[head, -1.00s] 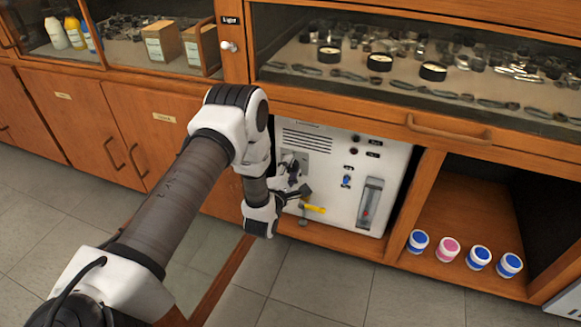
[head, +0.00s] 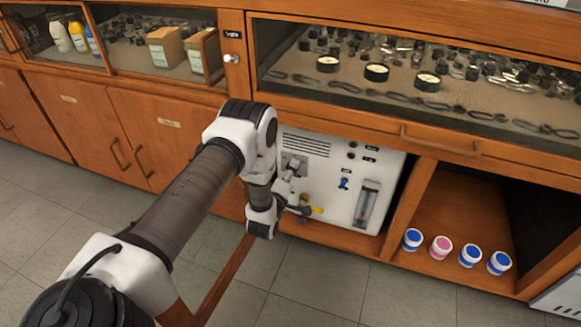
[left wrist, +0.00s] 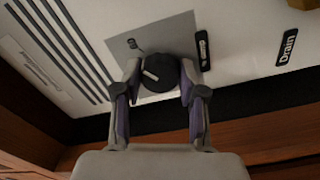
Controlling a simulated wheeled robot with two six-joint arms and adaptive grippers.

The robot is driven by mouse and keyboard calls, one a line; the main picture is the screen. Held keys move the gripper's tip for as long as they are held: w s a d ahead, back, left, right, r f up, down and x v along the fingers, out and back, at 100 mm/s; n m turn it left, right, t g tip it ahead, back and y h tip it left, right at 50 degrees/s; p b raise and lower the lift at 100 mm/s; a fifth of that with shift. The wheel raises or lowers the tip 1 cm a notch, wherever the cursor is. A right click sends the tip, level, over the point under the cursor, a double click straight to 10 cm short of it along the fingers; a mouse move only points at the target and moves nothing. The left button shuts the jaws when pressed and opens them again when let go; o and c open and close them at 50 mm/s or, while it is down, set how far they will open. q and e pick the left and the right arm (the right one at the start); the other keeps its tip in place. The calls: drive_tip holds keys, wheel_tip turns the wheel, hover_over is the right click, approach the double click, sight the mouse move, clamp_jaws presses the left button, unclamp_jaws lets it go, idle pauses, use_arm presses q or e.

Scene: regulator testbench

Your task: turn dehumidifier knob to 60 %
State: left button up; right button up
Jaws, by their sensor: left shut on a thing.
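The dehumidifier (head: 335,165) is a white panel unit set in the wooden cabinet, with vents, a blue switch and a flow gauge on its front. Its black round knob (left wrist: 160,72) with a pale pointer line shows in the left wrist view, on a grey plate. The pointer slants toward the upper left there; the scale marks are too small to read. My left gripper (left wrist: 160,80) is shut on the knob, one finger on each side. In the head view the left gripper (head: 290,186) is at the panel's left part, partly hiding the knob. My right gripper is out of view.
A yellow handle (head: 317,210) sits low on the panel, close to the gripper. A "Drain" label (left wrist: 288,47) is on the panel. Several jars (head: 470,254) stand in the open compartment at right. The floor in front is clear.

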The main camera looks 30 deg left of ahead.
use_arm(q)
drive_tip(key=shift+m, duration=0.5)
drive_tip(key=shift+p, duration=0.3)
drive_tip(key=o, duration=1.1)
drive_tip(key=shift+o, duration=0.2)
drive_tip(key=v, duration=0.7)
drive_tip(key=shift+s, duration=0.25)
